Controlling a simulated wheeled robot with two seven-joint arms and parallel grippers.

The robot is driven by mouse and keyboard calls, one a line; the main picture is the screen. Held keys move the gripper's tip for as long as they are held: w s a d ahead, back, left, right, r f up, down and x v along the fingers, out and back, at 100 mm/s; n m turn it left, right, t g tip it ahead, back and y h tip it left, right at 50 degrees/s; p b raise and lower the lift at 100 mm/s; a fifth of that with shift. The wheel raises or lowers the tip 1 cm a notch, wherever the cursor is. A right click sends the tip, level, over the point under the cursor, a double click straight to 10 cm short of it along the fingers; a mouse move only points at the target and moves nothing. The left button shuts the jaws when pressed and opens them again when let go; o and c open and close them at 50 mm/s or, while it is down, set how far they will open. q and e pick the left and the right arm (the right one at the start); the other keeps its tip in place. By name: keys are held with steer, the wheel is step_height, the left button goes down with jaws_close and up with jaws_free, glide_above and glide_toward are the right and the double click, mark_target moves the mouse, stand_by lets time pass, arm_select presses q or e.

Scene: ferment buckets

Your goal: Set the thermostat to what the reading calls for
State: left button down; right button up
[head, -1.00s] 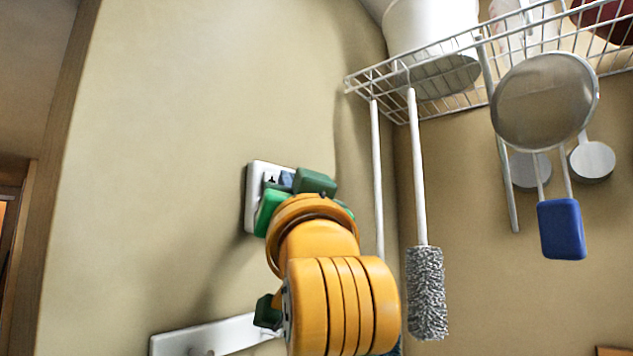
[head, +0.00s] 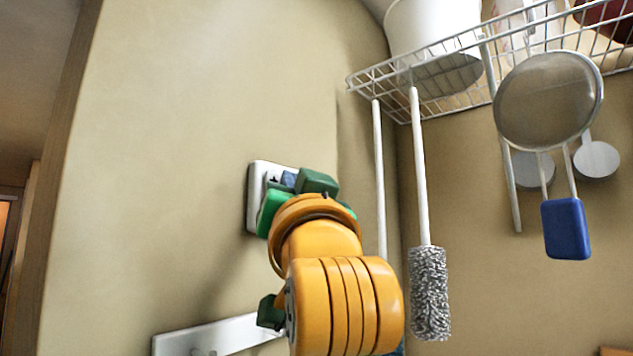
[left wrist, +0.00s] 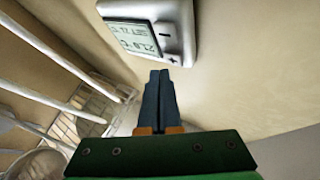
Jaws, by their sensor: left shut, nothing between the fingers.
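The white thermostat (head: 256,198) is on the beige wall, mostly hidden behind my left gripper (head: 288,181) in the head view. In the left wrist view the thermostat (left wrist: 187,22) shows at the top, turned upside down. Its grey display (left wrist: 137,37) seems to read 21.0 °C on the large line; the small line is too blurred to read surely. A minus and a plus mark sit beside the display. My left gripper (left wrist: 159,76) is shut and empty, its dark fingertips close to the plus-mark end. I cannot tell whether they touch it. My right gripper is not in view.
A white wire shelf (head: 365,82) juts out at the upper right, holding a white bucket (head: 428,25). A white wall rail (head: 180,343) is at lower left.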

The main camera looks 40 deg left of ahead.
arm_select(q)
steer(key=shift+a, duration=0.15)
stand_by(0.4)
steer(key=shift+a, duration=0.35)
steer(key=shift+a, duration=0.35)
stand_by(0.8)
steer(key=shift+d, duration=0.7)
steer(key=shift+d, duration=0.1)
steer(key=d, duration=0.5)
steer(key=shift+s, duration=0.25)
steer(key=shift+a, duration=0.15)
